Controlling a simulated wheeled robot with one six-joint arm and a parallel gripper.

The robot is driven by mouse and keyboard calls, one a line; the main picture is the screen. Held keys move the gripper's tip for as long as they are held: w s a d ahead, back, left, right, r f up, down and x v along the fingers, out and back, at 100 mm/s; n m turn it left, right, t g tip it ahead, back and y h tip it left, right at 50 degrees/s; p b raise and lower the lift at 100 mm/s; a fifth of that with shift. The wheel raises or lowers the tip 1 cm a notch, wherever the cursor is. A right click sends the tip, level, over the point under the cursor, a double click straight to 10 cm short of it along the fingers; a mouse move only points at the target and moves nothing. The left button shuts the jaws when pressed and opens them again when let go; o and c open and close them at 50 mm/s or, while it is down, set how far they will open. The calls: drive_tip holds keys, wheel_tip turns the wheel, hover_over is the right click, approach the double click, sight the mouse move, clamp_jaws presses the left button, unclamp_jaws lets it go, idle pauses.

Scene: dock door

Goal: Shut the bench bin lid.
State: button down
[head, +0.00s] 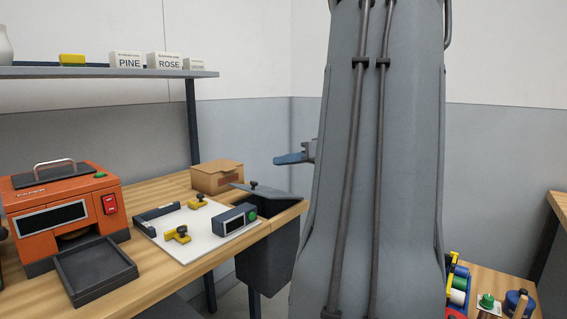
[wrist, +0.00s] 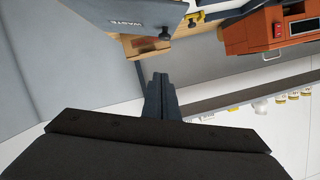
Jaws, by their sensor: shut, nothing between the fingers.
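The bench bin (head: 266,262) is dark grey and hangs at the right end of the wooden bench. Its blue-grey lid (head: 272,192) has a dark knob and sits tilted, partly open, with a dark gap below it. A grey panel marked WASTE (wrist: 140,18), seemingly the lid, is at the top of the wrist view. My gripper (head: 277,159) is shut and empty, above and apart from the lid, pointing left. Its closed fingers show in the wrist view (wrist: 160,80). My arm hides what lies behind it to the right.
A cardboard box (head: 216,178) stands just behind the lid. A white board (head: 190,238) with yellow clamps and a dark device (head: 235,220) lies to its left. An orange machine (head: 62,210) and a shelf (head: 110,73) are farther left. Air around my gripper looks clear.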

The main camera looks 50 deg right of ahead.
drive_tip(key=p, duration=0.1)
hover_over(263, 192)
drive_tip(key=d, duration=0.2)
drive_tip(key=shift+w+a+f, duration=0.1)
drive_tip(key=shift+w+f, duration=0.05)
drive_tip(key=shift+f, duration=0.3)
drive_tip(key=shift+w+a+f, duration=0.1)
drive_tip(key=shift+w+f, duration=0.05)
drive_tip(key=shift+f, duration=0.25)
drive_tip(key=f, duration=0.1)
drive_tip(key=a+f, duration=0.1)
drive_tip(key=f, duration=0.1)
drive_tip(key=shift+s+p, duration=0.15)
drive_tip(key=shift+p, duration=0.15)
drive_tip(key=shift+a+f, duration=0.15)
drive_tip(key=shift+f, duration=0.25)
drive_tip(key=shift+f, duration=0.1)
